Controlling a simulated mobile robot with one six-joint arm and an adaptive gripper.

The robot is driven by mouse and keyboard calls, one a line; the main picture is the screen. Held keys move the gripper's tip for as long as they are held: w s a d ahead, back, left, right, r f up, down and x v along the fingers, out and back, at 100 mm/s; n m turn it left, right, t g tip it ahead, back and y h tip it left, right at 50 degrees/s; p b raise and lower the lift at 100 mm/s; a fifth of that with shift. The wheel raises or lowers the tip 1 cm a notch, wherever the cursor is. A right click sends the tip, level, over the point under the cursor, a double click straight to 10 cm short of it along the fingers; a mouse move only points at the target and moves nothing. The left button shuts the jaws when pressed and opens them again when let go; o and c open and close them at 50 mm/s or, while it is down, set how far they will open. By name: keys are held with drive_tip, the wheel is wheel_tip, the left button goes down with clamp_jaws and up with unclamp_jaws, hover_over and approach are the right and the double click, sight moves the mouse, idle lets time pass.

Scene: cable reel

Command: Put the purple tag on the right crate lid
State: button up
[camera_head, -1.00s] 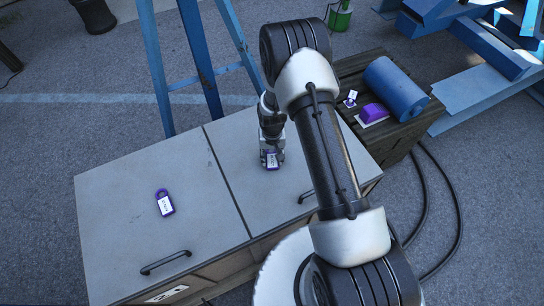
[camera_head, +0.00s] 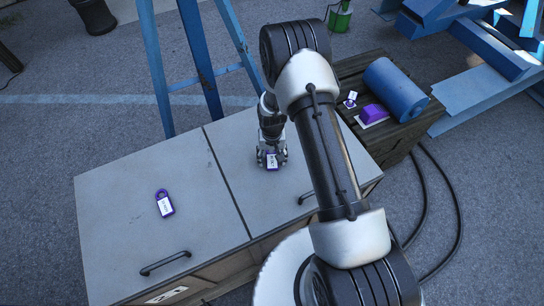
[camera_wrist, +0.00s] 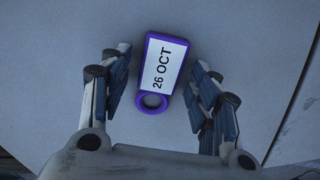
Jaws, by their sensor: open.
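A purple tag (camera_head: 272,162) with a white label lies on the right crate lid (camera_head: 222,142). In the wrist view this tag (camera_wrist: 164,68) reads "26 OCT" and has a ring at its near end. My gripper (camera_head: 271,158) is low over the right lid, with its fingers open on both sides of the tag. In the wrist view a gap shows between the tag and each finger. Another purple tag (camera_head: 165,203) with a white label lies on the left crate lid (camera_head: 112,205), well away from my gripper.
A dark wooden crate (camera_head: 398,140) at right holds a blue cylinder (camera_head: 395,88), a purple block (camera_head: 374,112) and a small purple-and-white item (camera_head: 351,99). Blue ladder legs (camera_head: 156,70) stand behind the lids. Black handles (camera_head: 165,262) rise at the lids' front.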

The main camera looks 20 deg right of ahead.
wheel_tip(320, 180, up, 12)
drive_tip(key=p, duration=0.3)
wheel_tip(320, 180, up, 13)
drive_tip(key=t, duration=0.1)
hover_over(272, 159)
drive_tip(key=s+r+n+t, duration=0.1)
drive_tip(key=s+r, duration=0.5)
drive_tip(key=r, duration=0.6)
drive_tip(key=s+r+t, duration=0.1)
drive_tip(key=s+r, duration=0.2)
drive_tip(key=s, duration=0.3)
drive_tip(key=s+r, duration=0.4)
drive_tip(key=s, duration=0.3)
drive_tip(key=s+r+n+t, duration=0.1)
drive_tip(key=s+r, duration=0.3)
drive_tip(key=s, duration=0.3)
drive_tip(key=shift+t, duration=0.3)
drive_tip(key=shift+d, duration=0.1)
drive_tip(key=shift+f+b, duration=1)
